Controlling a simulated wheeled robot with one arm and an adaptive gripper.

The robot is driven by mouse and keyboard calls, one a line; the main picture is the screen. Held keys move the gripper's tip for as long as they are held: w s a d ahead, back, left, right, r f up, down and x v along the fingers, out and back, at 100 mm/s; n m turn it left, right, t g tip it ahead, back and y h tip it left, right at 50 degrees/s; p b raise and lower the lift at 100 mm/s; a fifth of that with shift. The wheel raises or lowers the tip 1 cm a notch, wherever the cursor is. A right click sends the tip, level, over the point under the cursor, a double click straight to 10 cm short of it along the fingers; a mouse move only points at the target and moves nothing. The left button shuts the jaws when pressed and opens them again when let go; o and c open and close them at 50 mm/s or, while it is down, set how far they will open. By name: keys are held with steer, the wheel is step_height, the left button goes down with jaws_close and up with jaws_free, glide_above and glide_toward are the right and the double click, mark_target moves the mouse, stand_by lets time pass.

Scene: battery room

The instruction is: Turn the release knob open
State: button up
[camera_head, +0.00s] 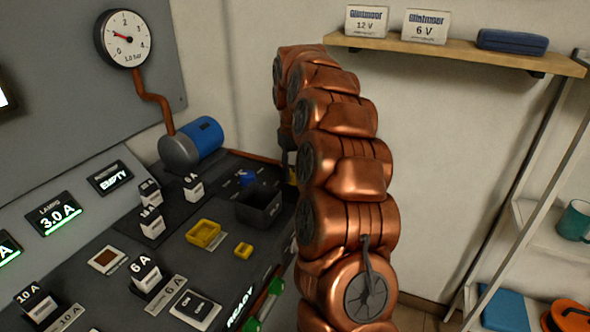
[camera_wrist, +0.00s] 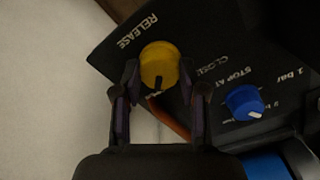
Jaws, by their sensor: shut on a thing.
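A blue knob (camera_wrist: 244,102) marked STOP AT is close on the right; it also shows in the head view (camera_head: 247,177). A black open bin (camera_head: 259,207), a blue-and-grey motor-like cylinder (camera_head: 193,143) and a round gauge (camera_head: 124,39) stand left of my arm.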

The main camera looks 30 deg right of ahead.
mark_target(294, 172)
steer(key=o, duration=1.1)
steer(key=shift+o, duration=0.2)
steer(key=shift+w+a+r, duration=0.1)
steer(key=shift+r, duration=3.65)
